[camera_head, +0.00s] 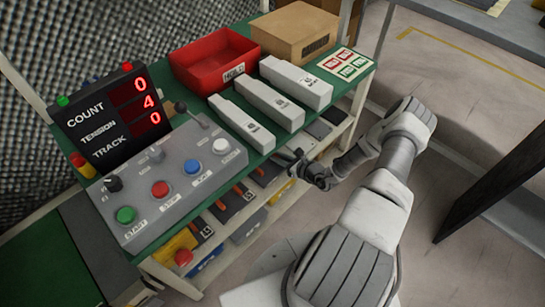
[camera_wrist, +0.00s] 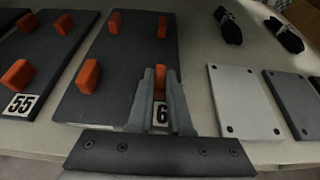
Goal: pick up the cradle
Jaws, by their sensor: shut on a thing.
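The cradle (camera_wrist: 122,65) is a dark flat plate with several upright orange blocks and a white label with a black 6, partly hidden by my fingers. It lies on a pale shelf in the wrist view. My gripper (camera_wrist: 160,88) is shut on the orange block at the cradle's near right corner, with a finger on each side. In the head view my gripper (camera_head: 318,176) reaches in at the lower shelf, under the green top. The cradle cannot be told clearly from its neighbours there.
Another dark cradle (camera_wrist: 38,45), labelled 55, lies left. A light plate (camera_wrist: 243,100) and a grey plate (camera_wrist: 300,100) lie right, with black items (camera_wrist: 228,27) behind. Above, the green bench top (camera_head: 262,152) carries white boxes (camera_head: 268,103), a red bin (camera_head: 205,62) and a control panel (camera_head: 175,190).

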